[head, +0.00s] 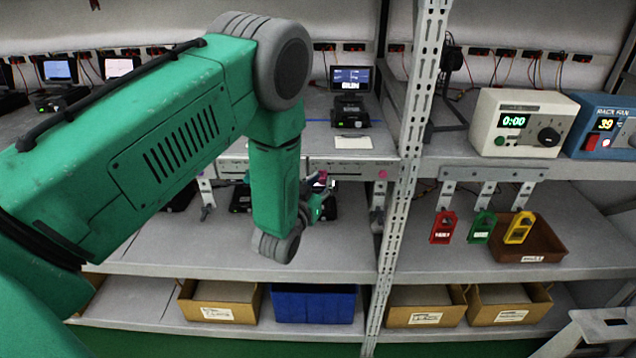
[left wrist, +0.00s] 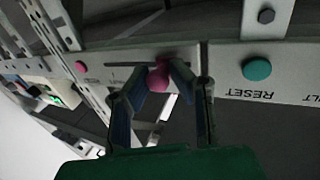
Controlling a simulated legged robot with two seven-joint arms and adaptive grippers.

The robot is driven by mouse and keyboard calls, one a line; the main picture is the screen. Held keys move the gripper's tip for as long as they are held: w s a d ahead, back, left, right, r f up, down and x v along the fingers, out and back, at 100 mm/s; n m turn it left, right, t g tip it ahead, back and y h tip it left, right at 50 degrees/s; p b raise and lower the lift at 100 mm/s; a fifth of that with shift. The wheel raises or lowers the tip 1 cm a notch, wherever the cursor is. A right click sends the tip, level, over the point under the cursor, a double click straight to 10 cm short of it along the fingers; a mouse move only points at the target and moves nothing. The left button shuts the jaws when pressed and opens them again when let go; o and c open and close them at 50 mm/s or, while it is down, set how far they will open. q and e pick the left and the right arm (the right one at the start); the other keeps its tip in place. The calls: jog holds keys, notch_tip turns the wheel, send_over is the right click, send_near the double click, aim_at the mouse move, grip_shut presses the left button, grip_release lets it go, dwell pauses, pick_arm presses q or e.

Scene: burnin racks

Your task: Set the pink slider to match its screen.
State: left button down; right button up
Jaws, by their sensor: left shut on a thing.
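The pink slider knob (left wrist: 158,77) sits in a dark slot on a pale panel in the left wrist view. My left gripper (left wrist: 165,84) is shut on it, with a dark finger on each side. The slot runs on to the left of the knob. In the head view my left gripper (head: 322,200) is at the shelf's front edge, below the panel (head: 350,168), and my arm and gripper mostly hide the slider. A lit blue screen (head: 350,77) stands on the shelf above; its text is too small to read. My right gripper is not in view.
A pink button (left wrist: 81,66) and a teal button (left wrist: 257,69) marked RESET flank the slider. A perforated upright (head: 412,150) stands to the right. Red, green and yellow tags (head: 482,226) hang by a brown tray (head: 550,240). Bins (head: 313,303) line the bottom shelf.

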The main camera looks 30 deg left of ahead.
pick_arm(q)
jog(key=shift+w+d+b, duration=0.3)
jog(key=shift+w+d, duration=0.2)
jog(key=shift+d, duration=0.25)
jog(key=shift+r, duration=0.15)
jog(key=c, duration=1.4)
grip_release()
jog(key=shift+w+d, duration=0.1)
jog(key=shift+d, duration=0.15)
jog(key=shift+c, duration=0.2)
jog(key=shift+s, duration=0.65)
jog(key=s+d, duration=0.2)
jog(key=s, duration=0.8)
jog(key=shift+s, duration=0.3)
